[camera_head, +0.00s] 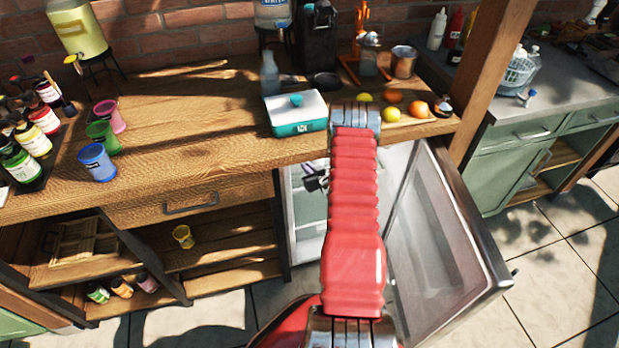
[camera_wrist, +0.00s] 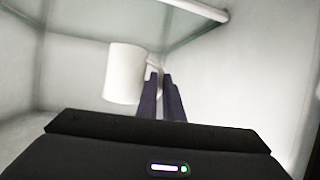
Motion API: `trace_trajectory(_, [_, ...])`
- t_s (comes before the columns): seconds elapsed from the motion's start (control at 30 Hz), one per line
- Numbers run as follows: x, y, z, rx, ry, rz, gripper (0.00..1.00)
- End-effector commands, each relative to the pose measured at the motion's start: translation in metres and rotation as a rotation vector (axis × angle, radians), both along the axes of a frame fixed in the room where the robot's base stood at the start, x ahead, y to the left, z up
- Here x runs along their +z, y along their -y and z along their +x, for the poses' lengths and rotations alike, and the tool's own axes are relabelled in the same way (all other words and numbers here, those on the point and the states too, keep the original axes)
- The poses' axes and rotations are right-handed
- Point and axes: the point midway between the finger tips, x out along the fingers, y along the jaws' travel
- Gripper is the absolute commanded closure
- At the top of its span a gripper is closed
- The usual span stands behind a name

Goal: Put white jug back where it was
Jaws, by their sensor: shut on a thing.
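The white jug (camera_wrist: 125,72) shows in the wrist view, upright or nearly so, left of my fingertips. My gripper (camera_wrist: 160,80) is shut on the jug's handle, at the jug's right side. Around it are the pale walls of a fridge interior. I cannot tell whether the jug's base touches a surface. In the head view my gripper (camera_head: 316,180) is at the mouth of the open fridge (camera_head: 308,225) under the counter. I cannot make out the jug there.
A glass shelf (camera_wrist: 130,22) with a pale front edge runs above the jug. The fridge door (camera_head: 445,235) stands open to the right of my arm. The wooden counter (camera_head: 210,125) overhangs the fridge, with a teal and white cool box (camera_head: 297,122) near its edge.

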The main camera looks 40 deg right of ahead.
Motion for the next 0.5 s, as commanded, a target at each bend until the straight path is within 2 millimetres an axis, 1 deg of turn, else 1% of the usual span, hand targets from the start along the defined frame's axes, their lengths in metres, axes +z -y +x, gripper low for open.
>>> trace_trajectory(0.03, [-0.007,0.0,0.0,0.0,0.0,0.001,1.0])
trace_trajectory(0.1, [-0.013,0.0,0.0,-0.001,0.001,-0.001,1.0])
trace_trajectory(0.2, [-0.018,0.001,0.0,-0.001,0.002,-0.001,1.0])
trace_trajectory(0.5, [-0.019,0.001,0.0,-0.001,0.002,-0.001,1.0])
